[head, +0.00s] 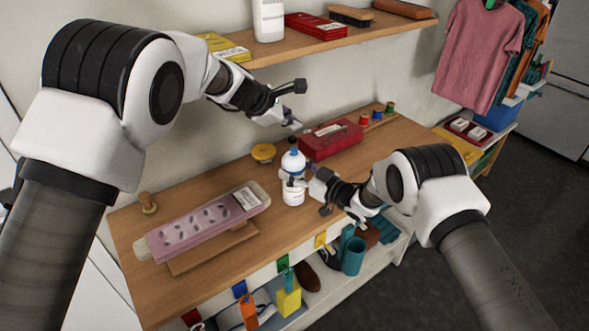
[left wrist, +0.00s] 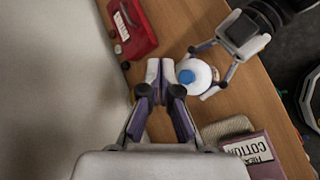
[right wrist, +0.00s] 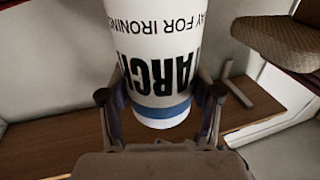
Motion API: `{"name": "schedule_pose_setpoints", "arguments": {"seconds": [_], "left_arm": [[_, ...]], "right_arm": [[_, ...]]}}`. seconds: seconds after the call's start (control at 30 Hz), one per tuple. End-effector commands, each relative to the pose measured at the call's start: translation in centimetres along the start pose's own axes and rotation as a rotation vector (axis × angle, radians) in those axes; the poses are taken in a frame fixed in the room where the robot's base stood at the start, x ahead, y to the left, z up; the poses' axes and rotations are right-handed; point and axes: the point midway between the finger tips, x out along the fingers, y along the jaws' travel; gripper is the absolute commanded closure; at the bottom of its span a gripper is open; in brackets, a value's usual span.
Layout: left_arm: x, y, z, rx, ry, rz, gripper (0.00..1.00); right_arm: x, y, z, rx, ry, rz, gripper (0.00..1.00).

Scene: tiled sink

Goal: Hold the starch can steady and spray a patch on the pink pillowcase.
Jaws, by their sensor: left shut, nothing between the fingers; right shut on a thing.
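The starch can (head: 293,192) is white with a blue top and is upright over the table in the head view. My right gripper (head: 305,184) is shut on its body; the right wrist view shows its upside-down lettering (right wrist: 160,75) between the fingers. I cannot tell whether its base touches the table. My left gripper (head: 295,124) is shut and empty, just above the can's blue top. In the left wrist view its fingertips (left wrist: 161,72) are beside the cap (left wrist: 195,76). The pink pillowcase (head: 190,230), with dark spots and a white label, lies on a board left of the can.
A red box (head: 332,139) and thread spools (head: 377,115) stand behind right of the can. A yellow round object (head: 263,152) is at the wall, a wooden knob (head: 147,202) at far left. A loaded shelf (head: 300,44) hangs above.

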Motion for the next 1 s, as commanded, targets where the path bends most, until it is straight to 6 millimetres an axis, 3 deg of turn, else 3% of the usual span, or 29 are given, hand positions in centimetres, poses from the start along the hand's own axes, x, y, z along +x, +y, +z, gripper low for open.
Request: {"name": "schedule_pose_setpoints", "arguments": {"seconds": [0.4,0.63,1.0], "left_arm": [[0.0,0.0,0.0,0.000,0.000,0.000,1.00],[-2.0,1.5,1.5,0.002,0.001,0.001,1.00],[1.3,-1.0,-0.9,-0.001,0.001,-0.003,1.00]], "right_arm": [[0.0,-0.1,0.1,0.001,-0.003,0.000,0.93],[0.0,-0.1,0.2,0.001,-0.003,0.000,0.93],[0.0,0.0,0.1,0.001,-0.002,0.000,0.93]]}}
